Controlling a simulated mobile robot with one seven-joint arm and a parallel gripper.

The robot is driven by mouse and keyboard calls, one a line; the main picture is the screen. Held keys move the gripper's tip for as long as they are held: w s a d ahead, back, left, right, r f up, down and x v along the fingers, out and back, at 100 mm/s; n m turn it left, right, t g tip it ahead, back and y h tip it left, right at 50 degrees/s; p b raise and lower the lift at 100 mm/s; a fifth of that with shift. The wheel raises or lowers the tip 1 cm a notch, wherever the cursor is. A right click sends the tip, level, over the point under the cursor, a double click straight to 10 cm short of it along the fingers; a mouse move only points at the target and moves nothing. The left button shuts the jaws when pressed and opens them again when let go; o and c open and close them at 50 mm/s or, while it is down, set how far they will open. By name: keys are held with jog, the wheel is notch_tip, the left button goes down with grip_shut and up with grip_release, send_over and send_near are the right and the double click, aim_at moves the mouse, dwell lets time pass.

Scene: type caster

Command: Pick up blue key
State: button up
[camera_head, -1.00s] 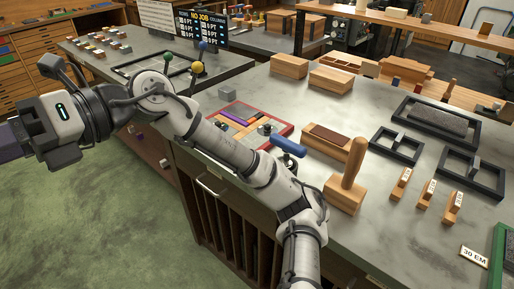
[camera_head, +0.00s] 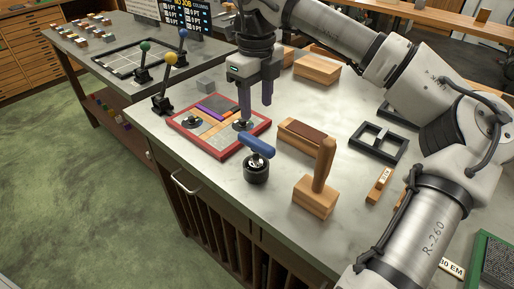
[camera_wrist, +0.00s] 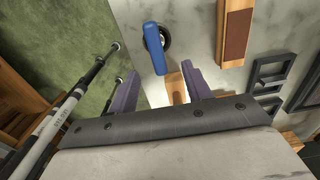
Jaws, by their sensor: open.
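The blue key (camera_head: 257,145) is a blue bar-shaped handle on a round black base, standing on the grey worktop near its front edge. In the wrist view the blue key (camera_wrist: 154,47) lies beyond the fingertips, with its near end pointing toward the gap between them. My gripper (camera_head: 257,112) has purple fingers, spread apart and empty, pointing down. In the head view it appears just above and behind the key, not touching it. The wrist view also shows both fingers of my gripper (camera_wrist: 158,82).
Levers with green, yellow (camera_head: 170,59) and blue balls rise behind left.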

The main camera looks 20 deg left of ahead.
aim_at(256, 140)
notch_tip(256, 140, down, 6)
jog(key=shift+s+f+p, duration=0.1)
jog(key=shift+f+p, duration=0.05)
jog(key=shift+p, duration=0.35)
jog(key=f, duration=0.1)
jog(key=f+p, duration=0.2)
jog(key=f, duration=0.1)
jog(key=shift+s, duration=0.35)
jog(key=shift+f, duration=0.65)
grip_shut()
